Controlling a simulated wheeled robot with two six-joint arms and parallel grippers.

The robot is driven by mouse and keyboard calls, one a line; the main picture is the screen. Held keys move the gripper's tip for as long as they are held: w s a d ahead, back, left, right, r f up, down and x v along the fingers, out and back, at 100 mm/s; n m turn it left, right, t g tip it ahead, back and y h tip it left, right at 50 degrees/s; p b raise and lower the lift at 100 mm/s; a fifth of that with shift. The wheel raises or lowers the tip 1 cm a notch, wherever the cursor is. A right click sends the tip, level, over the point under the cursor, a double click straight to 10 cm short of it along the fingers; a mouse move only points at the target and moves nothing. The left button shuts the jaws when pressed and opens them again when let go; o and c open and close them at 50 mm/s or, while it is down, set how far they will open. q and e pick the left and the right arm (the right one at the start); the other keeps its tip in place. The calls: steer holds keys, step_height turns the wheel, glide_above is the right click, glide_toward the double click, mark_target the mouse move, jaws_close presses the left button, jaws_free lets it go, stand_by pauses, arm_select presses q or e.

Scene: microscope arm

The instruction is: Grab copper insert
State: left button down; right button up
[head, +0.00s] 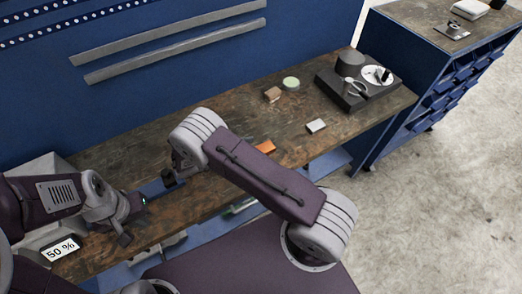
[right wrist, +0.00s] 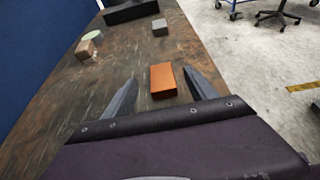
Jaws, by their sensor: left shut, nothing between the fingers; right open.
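The copper insert is an orange-brown block (right wrist: 163,81) lying flat on the worn workbench. In the head view the block (head: 265,147) shows just beyond my right arm's purple link. In the right wrist view, my right gripper (right wrist: 160,84) is open, its two dark fingers pointing at the block, one on each side of it. In the head view my right arm's link hides this gripper. My left gripper (head: 140,203) is shut and empty, low over the bench's left part, away from the block.
A grey block (head: 316,126), a brown block (head: 272,94) and a round pale-green piece (head: 291,83) lie further along the bench (head: 225,105). A dark tray (head: 345,96) with tools stands at the far end. A blue wall runs along the back.

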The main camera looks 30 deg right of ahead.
mark_target(272, 144)
steer(key=p+x, duration=0.1)
steer(key=x, duration=0.1)
steer(key=shift+d, duration=0.45)
steer(key=shift+d+f, duration=0.2)
steer(key=p+x, duration=0.1)
steer(key=x, duration=0.4)
steer(key=shift+s+r+p, duration=0.1)
steer(key=shift+r+p, duration=0.05)
steer(key=shift+p, duration=0.25)
steer(key=shift+d+f, duration=0.2)
steer(key=shift+d, duration=0.15)
jaws_close()
